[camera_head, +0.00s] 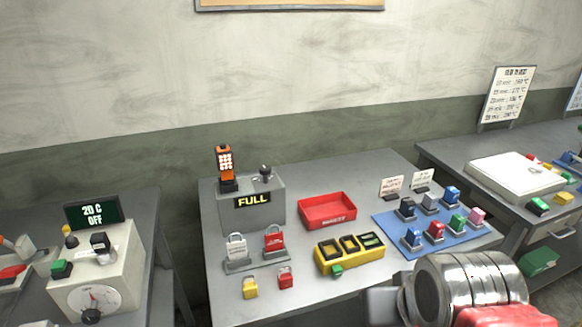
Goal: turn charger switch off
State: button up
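The charger (225,205) is a grey box on the middle table, with a dark display reading "FULL" in yellow. A black knob-like switch (265,171) stands on its top at the right. An orange handheld device (225,161) with a keypad stands upright in the charger's left side. My arm's end shows at the bottom right as a ribbed silver cylinder with red parts, and a grey piece (384,306) beside it may belong to my gripper. It is well to the right of and nearer than the charger. The fingertips cannot be made out.
Padlocks (273,242) stand in front of the charger. A red tray (327,211), a yellow holder (352,258) and a blue mat (388,223) with several coloured blocks lie to its right. A left table holds a box with a "20 C OFF" display (92,213). A gap separates the tables.

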aim_at(264, 170)
jog(key=z, duration=0.5)
jog(key=k, duration=1)
jog(key=u, duration=1.6)
jog(key=i, duration=0.95)
jog(key=u, duration=0.05)
